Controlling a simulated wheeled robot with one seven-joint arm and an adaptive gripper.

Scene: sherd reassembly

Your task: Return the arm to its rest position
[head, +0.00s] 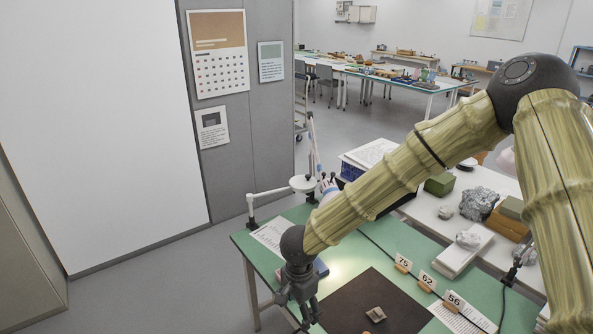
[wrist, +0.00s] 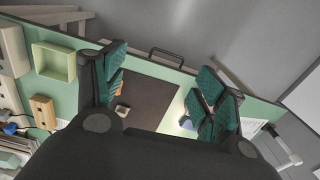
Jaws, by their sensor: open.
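My gripper (head: 300,310) hangs above the left front part of the green table (head: 262,258) in the head view, at the end of my arm. In the wrist view my gripper (wrist: 163,105) shows its teal-padded fingers wide apart, with nothing between them. A small grey-tan sherd (head: 376,314) lies on the dark brown mat (head: 400,293), to the right of my gripper and apart from it. The mat (wrist: 150,96) and the sherd (wrist: 122,111) also show in the wrist view beyond the fingers.
Number cards 75 (head: 403,263), 62 (head: 427,281) and 56 (head: 454,300) stand along the mat's far side. A white-armed lamp (head: 302,183) stands at the table's back left. A pale green tray (wrist: 54,62) and a wooden block (wrist: 43,112) lie on the table. Open floor lies left.

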